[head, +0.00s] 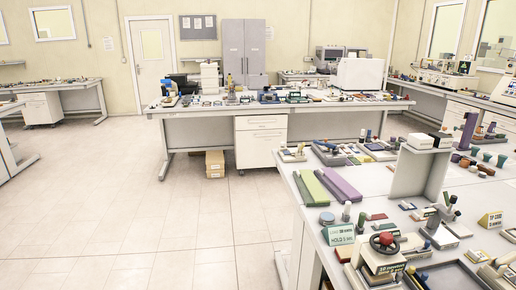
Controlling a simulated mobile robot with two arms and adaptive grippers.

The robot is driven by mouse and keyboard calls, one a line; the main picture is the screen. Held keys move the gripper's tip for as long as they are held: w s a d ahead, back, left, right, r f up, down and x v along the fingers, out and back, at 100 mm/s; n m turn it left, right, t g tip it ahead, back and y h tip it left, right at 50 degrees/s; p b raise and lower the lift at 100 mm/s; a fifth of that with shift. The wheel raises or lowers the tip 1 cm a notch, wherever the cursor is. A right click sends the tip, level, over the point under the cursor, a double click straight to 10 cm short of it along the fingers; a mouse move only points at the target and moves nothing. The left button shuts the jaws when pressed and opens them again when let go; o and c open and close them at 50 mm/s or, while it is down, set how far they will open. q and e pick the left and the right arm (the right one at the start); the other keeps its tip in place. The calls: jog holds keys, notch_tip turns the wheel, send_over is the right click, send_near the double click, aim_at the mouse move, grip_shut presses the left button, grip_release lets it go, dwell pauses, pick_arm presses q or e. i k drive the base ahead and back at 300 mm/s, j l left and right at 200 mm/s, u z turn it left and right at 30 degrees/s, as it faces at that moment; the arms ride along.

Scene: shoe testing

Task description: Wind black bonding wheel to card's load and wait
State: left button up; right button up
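A black handwheel (383,249) with a red knob above it sits on a small cream-coloured press (381,262) near the front of the right-hand table. A pale green card (339,235) stands just left of it and seems to read "HOLD 5" with a unit I cannot make out. A wheel scale or pointer is too small to make out. Neither of my grippers shows in this view, so nothing of mine is seen touching the wheel.
The right-hand table (291,185) is crowded with small fixtures and blocks. A grey upright panel (420,172) stands behind the press. A dark tray (455,277) lies to its right. A long bench (203,126) stands farther back. The tiled floor (180,220) at left is clear.

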aim_at(386, 239)
jog(key=z, duration=1.1)
